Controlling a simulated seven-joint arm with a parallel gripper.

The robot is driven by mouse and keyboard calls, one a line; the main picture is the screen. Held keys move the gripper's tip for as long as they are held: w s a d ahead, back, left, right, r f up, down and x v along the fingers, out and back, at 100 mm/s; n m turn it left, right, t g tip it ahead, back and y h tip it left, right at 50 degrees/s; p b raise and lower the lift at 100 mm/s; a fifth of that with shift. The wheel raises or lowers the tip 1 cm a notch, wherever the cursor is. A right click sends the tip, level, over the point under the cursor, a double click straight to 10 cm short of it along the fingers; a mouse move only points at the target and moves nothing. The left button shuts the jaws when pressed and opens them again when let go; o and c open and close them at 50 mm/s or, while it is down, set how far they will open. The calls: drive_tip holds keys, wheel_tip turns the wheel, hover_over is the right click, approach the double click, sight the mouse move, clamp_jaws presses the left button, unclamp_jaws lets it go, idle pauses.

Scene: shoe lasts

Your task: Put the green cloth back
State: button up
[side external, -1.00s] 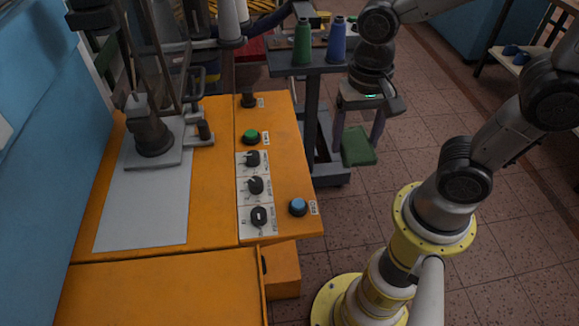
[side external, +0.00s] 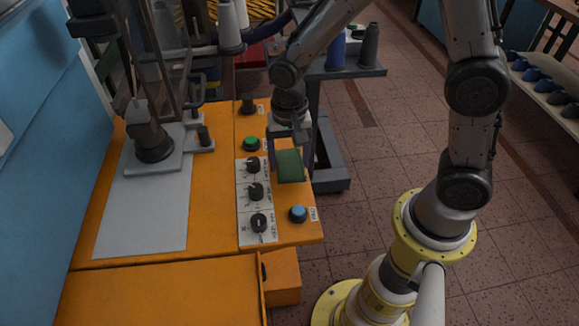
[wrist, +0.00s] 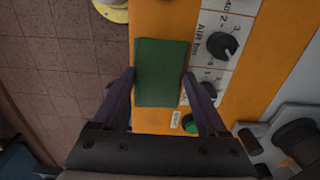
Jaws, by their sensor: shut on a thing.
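The green cloth (side external: 290,165) is a flat dark green rectangle. My gripper (side external: 288,160) is shut on it above the orange machine top, near the right edge of the control panel. In the wrist view the cloth (wrist: 161,72) sits between the two fingers of my gripper (wrist: 160,82) and stretches ahead of them. The cloth and gripper hide part of the orange surface; I cannot tell whether the cloth touches it.
The orange machine top (side external: 215,175) carries black knobs (side external: 256,191), a green button (side external: 251,144) and a blue button (side external: 298,213). A grey plate with a press (side external: 152,145) stands left. A small shelf with thread spools (side external: 338,45) stands behind.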

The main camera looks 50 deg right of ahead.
sight(289, 163)
drive_tip(key=shift+f, duration=1.5)
drive_tip(key=shift+f, duration=0.1)
drive_tip(key=o, duration=1.1)
